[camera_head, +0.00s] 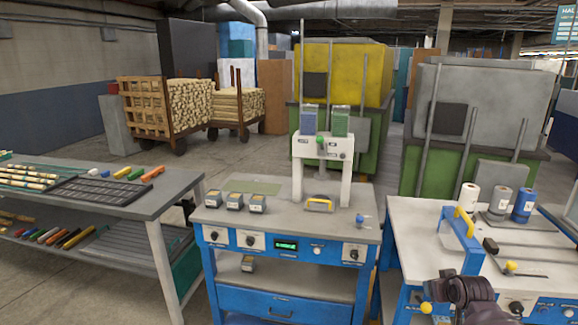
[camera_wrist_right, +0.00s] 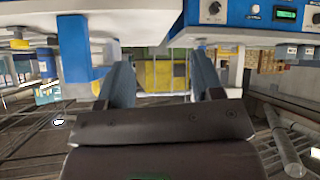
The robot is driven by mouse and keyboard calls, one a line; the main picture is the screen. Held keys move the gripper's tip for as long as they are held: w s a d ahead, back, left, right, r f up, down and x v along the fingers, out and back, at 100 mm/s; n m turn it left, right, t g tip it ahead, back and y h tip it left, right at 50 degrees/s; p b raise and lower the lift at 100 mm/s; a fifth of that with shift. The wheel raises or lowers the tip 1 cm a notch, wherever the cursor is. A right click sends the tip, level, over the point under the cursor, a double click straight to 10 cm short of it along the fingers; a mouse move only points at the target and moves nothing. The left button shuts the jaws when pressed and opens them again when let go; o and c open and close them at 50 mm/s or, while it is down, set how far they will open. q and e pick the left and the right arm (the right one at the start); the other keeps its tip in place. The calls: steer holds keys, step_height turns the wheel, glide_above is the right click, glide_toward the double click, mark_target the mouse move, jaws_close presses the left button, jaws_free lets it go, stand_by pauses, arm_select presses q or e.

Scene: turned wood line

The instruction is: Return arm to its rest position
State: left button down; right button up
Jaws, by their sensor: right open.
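My right arm (camera_head: 462,292) shows at the bottom right of the head view as a dark wrist part, in front of the blue-framed right workbench (camera_head: 408,218). In the right wrist view my right gripper (camera_wrist_right: 163,75) has its two blue-grey fingers apart, with nothing between them. That view appears upside down, with blue and white bench parts along its top edge. I cannot tell from the head view whether the arm touches the bench. My left gripper is in neither view.
A grey table (camera_head: 150,205) with turned pieces stands left. White, grey and blue rolls (camera_head: 499,203) stand on the right workbench.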

steer(key=s+a+n+t, duration=0.2)
steer(key=s+a+t, duration=0.2)
steer(key=s+a, duration=0.6)
steer(key=s+a+f, duration=0.1)
steer(key=s+f, duration=0.2)
steer(key=s, duration=0.5)
steer(key=s+a+f+g, duration=0.1)
steer(key=s+f, duration=0.3)
steer(key=s, duration=0.4)
steer(key=s+a+f+m+g+y, duration=0.1)
steer(key=s+a+f, duration=0.2)
steer(key=s, duration=0.5)
steer(key=shift+s+a+f+b, duration=0.2)
steer(key=shift+f+b, duration=0.25)
steer(key=shift+f, duration=0.3)
